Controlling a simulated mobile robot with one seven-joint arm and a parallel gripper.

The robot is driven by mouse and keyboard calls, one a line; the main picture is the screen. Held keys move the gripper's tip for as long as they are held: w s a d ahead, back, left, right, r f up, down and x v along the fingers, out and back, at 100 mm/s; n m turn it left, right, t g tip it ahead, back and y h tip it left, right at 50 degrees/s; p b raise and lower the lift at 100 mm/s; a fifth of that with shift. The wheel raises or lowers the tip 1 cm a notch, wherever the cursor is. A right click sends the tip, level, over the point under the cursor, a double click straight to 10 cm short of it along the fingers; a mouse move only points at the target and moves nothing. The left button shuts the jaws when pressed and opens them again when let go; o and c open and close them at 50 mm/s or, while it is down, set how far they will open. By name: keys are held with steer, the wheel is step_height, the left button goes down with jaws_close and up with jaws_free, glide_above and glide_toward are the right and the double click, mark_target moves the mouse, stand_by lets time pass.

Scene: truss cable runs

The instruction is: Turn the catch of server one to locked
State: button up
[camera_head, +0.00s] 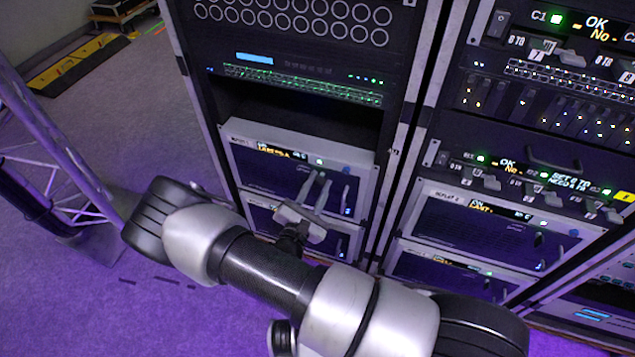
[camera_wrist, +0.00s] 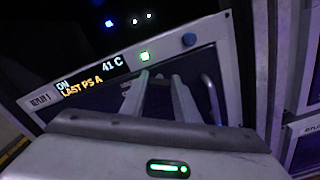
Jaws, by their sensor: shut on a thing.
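Server one (camera_head: 270,160), labelled REPLAY 1 in the wrist view (camera_wrist: 75,115), is a light-framed unit with a dark front in the left rack. Its display (camera_wrist: 95,80) reads ON, LAST PS A and 41 C, with a green light (camera_wrist: 145,56) beside it. My gripper (camera_head: 318,182) reaches the right half of this front. In the wrist view its two fingers (camera_wrist: 159,82) point at the panel below the green light and are shut on the catch. The catch is mostly hidden between the fingers, so its angle cannot be told.
A curved handle (camera_wrist: 211,100) stands just right of my fingers, and a blue knob (camera_wrist: 189,39) is above. Another server (camera_head: 258,217) sits directly below. The right rack (camera_head: 490,215) holds similar units. A truss (camera_head: 65,160) stands at left, with open floor (camera_head: 110,95) behind it.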

steer(key=m+p, duration=0.1)
steer(key=m, duration=0.5)
steer(key=shift+m, duration=0.3)
steer(key=m+p, duration=0.1)
steer(key=m, duration=0.4)
steer(key=shift+f, duration=0.15)
steer(key=shift+m, duration=0.4)
steer(key=o, duration=1)
steer(key=shift+o, duration=0.2)
steer(key=shift+s, duration=0.1)
steer(key=p+v, duration=0.1)
steer(key=v, duration=1.6)
steer(key=shift+s+p, duration=0.15)
steer(key=shift+p, duration=0.15)
